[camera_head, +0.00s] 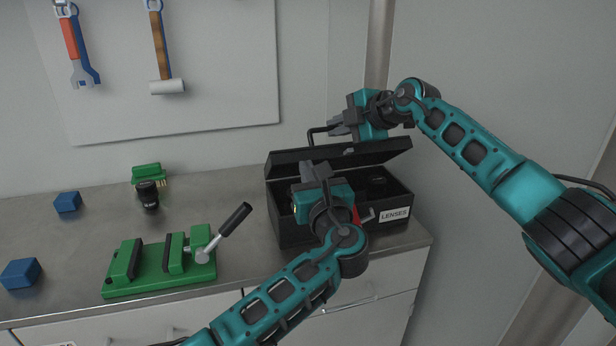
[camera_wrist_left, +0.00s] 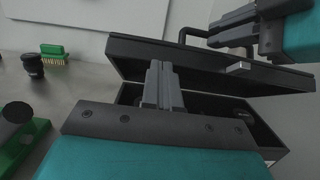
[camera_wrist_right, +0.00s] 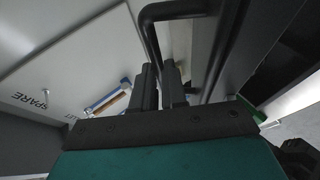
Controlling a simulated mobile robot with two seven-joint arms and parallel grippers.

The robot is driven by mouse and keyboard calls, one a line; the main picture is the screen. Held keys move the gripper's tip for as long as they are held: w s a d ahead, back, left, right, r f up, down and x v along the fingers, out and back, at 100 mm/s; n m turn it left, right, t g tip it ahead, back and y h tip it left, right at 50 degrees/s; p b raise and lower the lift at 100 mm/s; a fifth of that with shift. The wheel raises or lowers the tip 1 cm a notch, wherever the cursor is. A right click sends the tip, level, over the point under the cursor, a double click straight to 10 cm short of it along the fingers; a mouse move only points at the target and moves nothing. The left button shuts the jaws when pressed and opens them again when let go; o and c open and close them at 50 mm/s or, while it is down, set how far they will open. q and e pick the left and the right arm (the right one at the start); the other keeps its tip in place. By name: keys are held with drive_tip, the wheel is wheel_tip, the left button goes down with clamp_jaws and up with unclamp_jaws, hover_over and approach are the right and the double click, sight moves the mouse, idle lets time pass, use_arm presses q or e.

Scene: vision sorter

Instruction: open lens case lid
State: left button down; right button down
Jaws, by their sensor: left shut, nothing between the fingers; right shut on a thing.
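The black lens case (camera_head: 300,233), labelled LENSES, stands at the right end of the counter. Its lid (camera_head: 355,155) is raised at a slant, so the inside shows partly; the lid also shows in the left wrist view (camera_wrist_left: 205,63). My right gripper (camera_head: 338,130) is shut on the lid's dark bent handle (camera_head: 317,131) above the lid; the handle also shows in the right wrist view (camera_wrist_right: 172,9). My left gripper (camera_head: 317,172) is shut and empty, in front of the lid and over the case opening. It hides part of the inside.
A green vise (camera_head: 150,270) with a black-gripped lever stands left of the case. A black lens (camera_head: 148,195), a green brush (camera_head: 146,172) and blue blocks (camera_head: 67,202) sit farther left. A tool board (camera_head: 200,110) hangs behind. Counter between brush and case is clear.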

drive_tip(key=c, duration=1.6)
unclamp_jaws()
drive_tip(key=shift+s+f, duration=0.2)
drive_tip(key=shift+f, duration=0.05)
use_arm(q)
drive_tip(key=shift+w+a+r, duration=0.1)
drive_tip(key=shift+r, duration=0.3)
use_arm(e)
drive_tip(key=o, duration=0.4)
drive_tip(key=shift+d+f, duration=0.1)
drive_tip(key=shift+d, duration=0.05)
drive_tip(key=shift+o, duration=0.2)
drive_tip(key=shift+s+d, duration=0.1)
